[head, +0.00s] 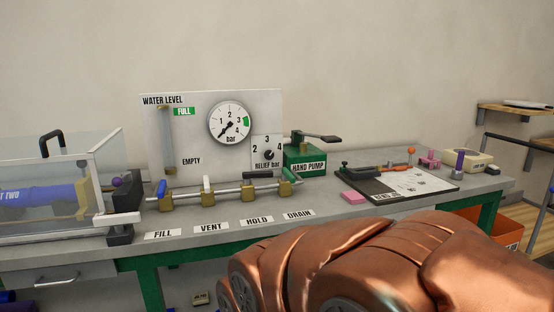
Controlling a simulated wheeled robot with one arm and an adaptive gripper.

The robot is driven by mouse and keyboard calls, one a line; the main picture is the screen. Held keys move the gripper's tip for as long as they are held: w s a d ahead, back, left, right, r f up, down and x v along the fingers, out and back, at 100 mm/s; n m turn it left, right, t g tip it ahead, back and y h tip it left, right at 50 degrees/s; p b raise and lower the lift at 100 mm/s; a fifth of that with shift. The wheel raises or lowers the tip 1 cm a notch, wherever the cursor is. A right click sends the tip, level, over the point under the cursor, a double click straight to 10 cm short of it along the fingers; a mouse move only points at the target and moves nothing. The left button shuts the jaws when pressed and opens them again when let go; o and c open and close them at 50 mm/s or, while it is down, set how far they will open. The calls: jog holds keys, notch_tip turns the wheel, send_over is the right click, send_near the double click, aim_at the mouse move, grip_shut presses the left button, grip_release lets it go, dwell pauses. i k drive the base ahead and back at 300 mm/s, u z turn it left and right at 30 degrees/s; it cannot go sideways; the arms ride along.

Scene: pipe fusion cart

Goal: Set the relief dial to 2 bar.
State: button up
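The relief dial (268,155) is a small black knob on a white plate marked 2, 3 and 4, labelled RELIEF bar. The plate is at the lower right of the white gauge board, behind the bench's valve row. The knob's mark is too small for me to read its setting surely. A round pressure gauge (230,122) sits up and left of it, its needle pointing to the lower left. My copper arm fills the lower right foreground, well in front of the dial. My gripper is not in view.
A valve manifold (222,197) with several levers runs in front of the board. A green hand pump (305,158) stands just right of the dial. A clear-walled box (110,160) is at left. A pink block (353,197) and a dark clipboard-like mat (368,187) lie right.

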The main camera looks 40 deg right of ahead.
aim_at(269, 155)
jog(key=u, duration=1.95)
jog(key=i, duration=1.55)
jog(key=z, duration=2.75)
